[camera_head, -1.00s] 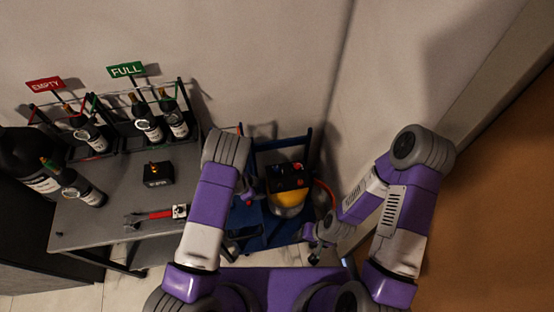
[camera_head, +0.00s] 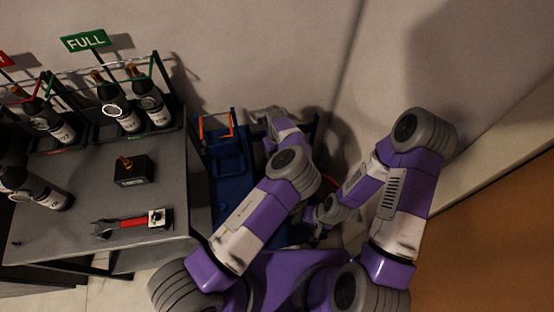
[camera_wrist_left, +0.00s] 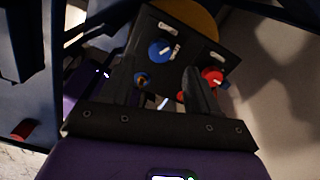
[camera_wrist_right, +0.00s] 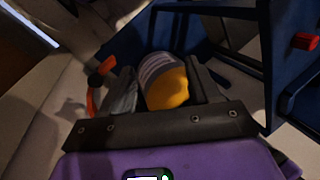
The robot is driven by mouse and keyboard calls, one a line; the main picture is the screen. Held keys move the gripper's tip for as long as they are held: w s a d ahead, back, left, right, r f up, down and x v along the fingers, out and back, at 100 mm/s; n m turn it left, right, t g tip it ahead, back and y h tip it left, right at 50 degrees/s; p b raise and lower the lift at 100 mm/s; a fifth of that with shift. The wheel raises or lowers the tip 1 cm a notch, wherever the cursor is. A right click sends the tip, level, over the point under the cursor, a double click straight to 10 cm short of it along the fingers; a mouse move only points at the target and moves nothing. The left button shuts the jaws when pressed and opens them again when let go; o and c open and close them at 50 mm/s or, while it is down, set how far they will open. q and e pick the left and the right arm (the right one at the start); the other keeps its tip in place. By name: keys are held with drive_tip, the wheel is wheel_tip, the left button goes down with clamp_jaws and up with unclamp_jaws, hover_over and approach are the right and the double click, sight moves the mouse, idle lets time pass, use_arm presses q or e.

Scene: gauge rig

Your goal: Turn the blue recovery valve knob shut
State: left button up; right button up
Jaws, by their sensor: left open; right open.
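The blue knob (camera_wrist_left: 160,50) sits on a black gauge panel (camera_wrist_left: 182,45) in the left wrist view, with a light pointer mark on it. A red knob (camera_wrist_left: 212,77) is to its right on the same panel. My left gripper (camera_wrist_left: 162,80) is open and empty, its fingers pointing at the panel. The blue knob shows just beyond the gap between the fingers. In the head view my left arm hides the panel and both knobs. My right gripper (camera_wrist_right: 160,82) is open in the right wrist view, with a yellow and grey tank (camera_wrist_right: 165,82) beyond its fingers.
A blue cart (camera_head: 228,170) stands in the corner behind my arms. On the left, a grey table (camera_head: 90,195) carries several dark bottles, a small black box (camera_head: 133,170) and a red-handled tool (camera_head: 130,222). An orange hose (camera_wrist_right: 92,100) runs near the tank.

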use_arm(q)
wheel_tip(320, 180, down, 6)
drive_tip(key=shift+b, duration=0.95)
drive_tip(key=shift+c, duration=0.3)
drive_tip(key=c, duration=1)
